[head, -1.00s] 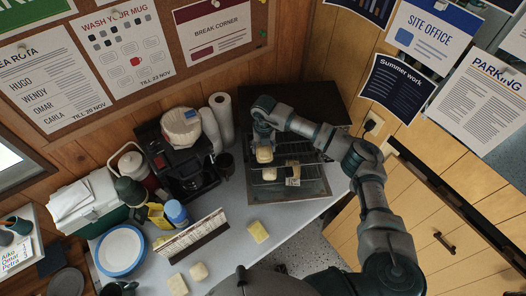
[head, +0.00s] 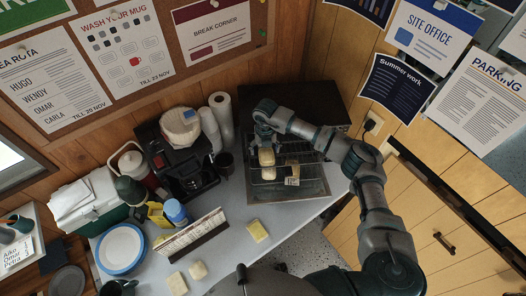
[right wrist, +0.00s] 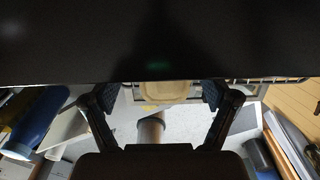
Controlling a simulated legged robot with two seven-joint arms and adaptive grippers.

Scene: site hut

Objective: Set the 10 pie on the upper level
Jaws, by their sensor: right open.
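A pale pie (head: 267,157) lies at the wire rack (head: 315,183) of the dark open oven, just below my right gripper (head: 264,141). A second pale piece (head: 268,173) is close below it in the head view; I cannot tell its level. A pale item with dark marks (head: 292,174) is to their right. No number 10 is readable. My right gripper is open. My left gripper is out of view.
The oven's dark top (head: 315,100) overhangs behind the rack. A coffee machine (head: 187,170) and a dark mug (head: 225,164) stand to the left.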

